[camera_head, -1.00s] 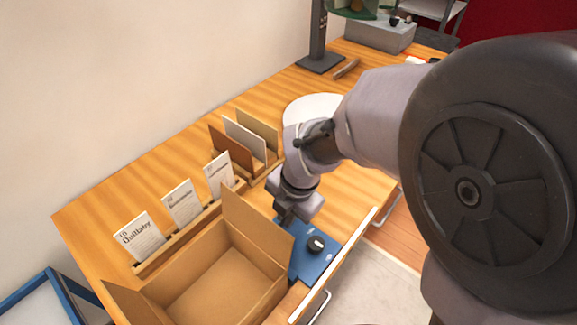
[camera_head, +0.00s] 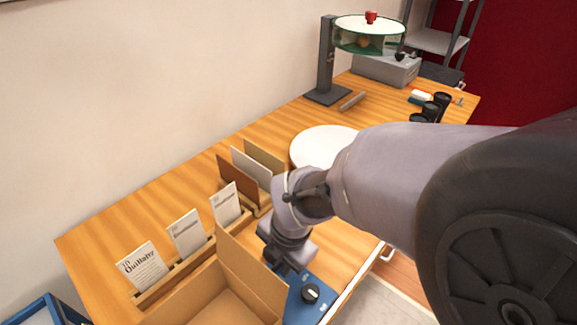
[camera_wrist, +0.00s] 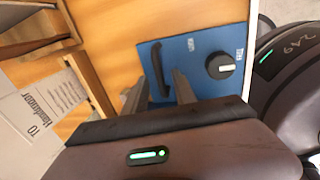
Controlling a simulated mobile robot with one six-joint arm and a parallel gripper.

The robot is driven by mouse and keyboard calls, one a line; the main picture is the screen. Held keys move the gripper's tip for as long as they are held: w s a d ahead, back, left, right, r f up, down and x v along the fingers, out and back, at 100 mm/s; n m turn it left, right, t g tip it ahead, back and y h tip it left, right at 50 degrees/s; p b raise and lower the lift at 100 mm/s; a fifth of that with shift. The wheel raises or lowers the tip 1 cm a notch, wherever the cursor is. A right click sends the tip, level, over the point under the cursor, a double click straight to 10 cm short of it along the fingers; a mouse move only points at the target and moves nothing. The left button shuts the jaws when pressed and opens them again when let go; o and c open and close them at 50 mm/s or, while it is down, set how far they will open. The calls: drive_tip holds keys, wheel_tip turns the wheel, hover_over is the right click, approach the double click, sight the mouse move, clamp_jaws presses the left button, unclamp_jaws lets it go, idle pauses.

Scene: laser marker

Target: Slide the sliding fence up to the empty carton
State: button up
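The empty carton (camera_head: 251,274) is an open brown box with raised flaps at the bottom of the head view, partly cut off. A blue plate (camera_head: 307,291) with a black knob lies close to its right side. In the wrist view the blue plate (camera_wrist: 200,48) also carries a dark bar handle (camera_wrist: 157,62). I cannot tell for sure that this plate is the sliding fence. My gripper (camera_head: 279,268) is over the plate's left part, beside the carton flap. In the wrist view my gripper (camera_wrist: 160,76) has its fingers apart, with the handle showing between them; contact is unclear.
A card rack (camera_head: 178,269) holds several upright cards behind the carton. A divider holder (camera_head: 240,178) stands farther along. A round white disc (camera_head: 318,146) lies behind my arm. A dark stand (camera_head: 327,65) and black cylinders (camera_head: 431,108) are at the far end.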

sight(292, 284)
wheel_tip(292, 284, up, 17)
drive_tip(key=s+d+p, duration=0.2)
drive_tip(key=p, duration=0.6)
drive_tip(key=shift+d, duration=0.35)
drive_tip(key=s+d+r+m+t, duration=0.1)
drive_tip(key=d+m, duration=0.3)
drive_tip(key=m, duration=0.7)
drive_tip(key=s+d+r+m+t+b, duration=0.1)
drive_tip(key=s+d+r+m+t, duration=0.1)
drive_tip(key=m, duration=0.9)
drive_tip(key=s+d+r+m+t, duration=0.1)
drive_tip(key=s+d+m, duration=0.3)
drive_tip(key=m, duration=0.6)
drive_tip(key=shift+d+r+m+b, duration=0.25)
drive_tip(key=shift+d+m+b, duration=0.15)
drive_tip(key=shift+d, duration=0.4)
